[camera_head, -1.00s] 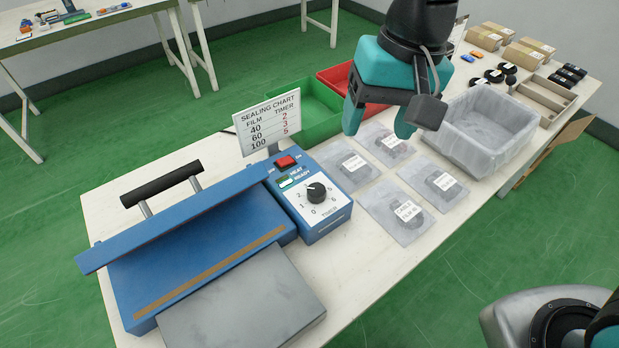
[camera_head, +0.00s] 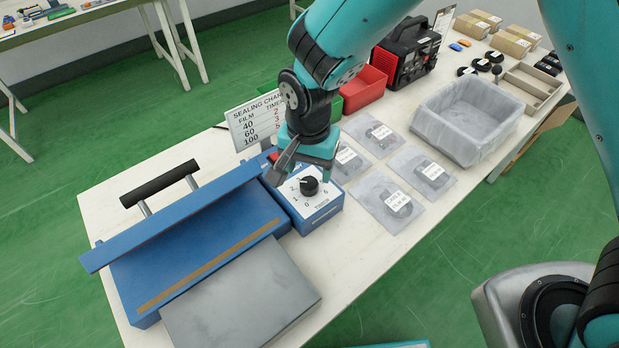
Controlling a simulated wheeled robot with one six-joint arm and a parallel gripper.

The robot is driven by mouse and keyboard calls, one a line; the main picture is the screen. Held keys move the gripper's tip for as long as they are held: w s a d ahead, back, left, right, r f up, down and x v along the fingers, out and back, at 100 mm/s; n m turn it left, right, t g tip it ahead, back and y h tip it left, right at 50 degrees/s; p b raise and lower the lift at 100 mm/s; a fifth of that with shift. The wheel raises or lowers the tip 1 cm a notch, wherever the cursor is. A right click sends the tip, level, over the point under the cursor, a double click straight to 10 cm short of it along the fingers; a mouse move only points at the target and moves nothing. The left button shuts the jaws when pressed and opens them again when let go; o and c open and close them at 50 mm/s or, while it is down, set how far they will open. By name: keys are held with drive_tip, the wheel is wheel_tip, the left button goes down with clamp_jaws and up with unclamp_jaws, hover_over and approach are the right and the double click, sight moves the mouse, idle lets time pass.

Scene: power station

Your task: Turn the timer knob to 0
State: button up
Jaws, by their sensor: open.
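The black timer knob (camera_head: 310,186) sits on the white dial face of the blue heat sealer's control box (camera_head: 318,215). Its 0 mark is at the near edge of the dial; the knob's pointer is too small to read surely. My gripper (camera_head: 303,178) is open, pointing down over the dial's far side, its fingers to the left and right of the knob. I cannot tell whether they touch it.
The sealer's long blue arm (camera_head: 180,215) and black handle (camera_head: 160,184) are at left. Several flat bags (camera_head: 384,203) lie to the right of the control box, near a grey lined bin (camera_head: 470,115). A red bin (camera_head: 363,90) and a black-and-red machine (camera_head: 408,52) stand behind.

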sight(309, 182)
wheel_tip(309, 182, down, 5)
drive_tip(key=shift+r, duration=0.1)
idle(0.3)
drive_tip(key=c, duration=0.9)
